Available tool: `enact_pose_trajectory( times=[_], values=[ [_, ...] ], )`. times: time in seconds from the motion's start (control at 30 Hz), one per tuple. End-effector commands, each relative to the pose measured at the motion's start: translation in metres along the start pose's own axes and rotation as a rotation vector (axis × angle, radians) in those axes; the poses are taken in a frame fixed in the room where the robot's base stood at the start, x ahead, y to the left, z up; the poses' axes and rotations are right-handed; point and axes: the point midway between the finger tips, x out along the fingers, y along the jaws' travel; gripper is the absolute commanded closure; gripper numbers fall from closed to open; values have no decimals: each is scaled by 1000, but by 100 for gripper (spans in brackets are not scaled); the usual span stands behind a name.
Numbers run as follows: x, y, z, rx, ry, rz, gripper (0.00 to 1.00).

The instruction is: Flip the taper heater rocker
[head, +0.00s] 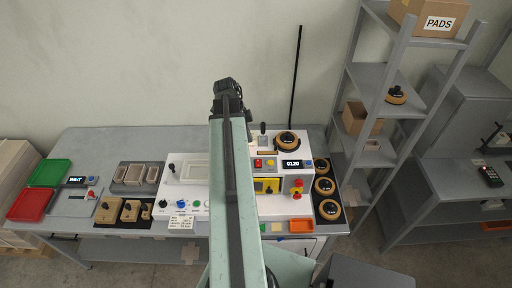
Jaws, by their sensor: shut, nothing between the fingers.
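The white machine (272,206) stands on the grey bench, partly hidden behind my arm. Its right part carries a red button (257,163), a yellow panel (266,186) with a small dark control, and a display (292,163) reading 0120. The labels are too small to read, so I cannot tell which control is the taper heater rocker. My gripper (227,94) is at the dark far end of my arm, above the back of the bench. It is shut and empty; its fingertips are hard to make out. My arm covers the machine's middle.
A red mushroom button (296,188) and a black-topped knob (287,141) stick up at right. Round pots (325,185) line a dark strip beside them. Green tray (49,173) and red tray (27,204) lie far left. A shelf rack (345,95) stands right.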

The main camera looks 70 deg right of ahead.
Motion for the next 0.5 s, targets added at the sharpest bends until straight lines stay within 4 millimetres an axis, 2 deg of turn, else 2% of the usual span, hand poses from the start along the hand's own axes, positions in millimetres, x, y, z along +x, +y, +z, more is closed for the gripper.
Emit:
enact_pose_trajectory(
  times=[0.07,0.37,0.5],
  values=[
    [0,0,-7,28,3,3,100],
    [3,0,-5,25,2,2,100],
    [12,0,-4,24,2,2,100]
  ],
)
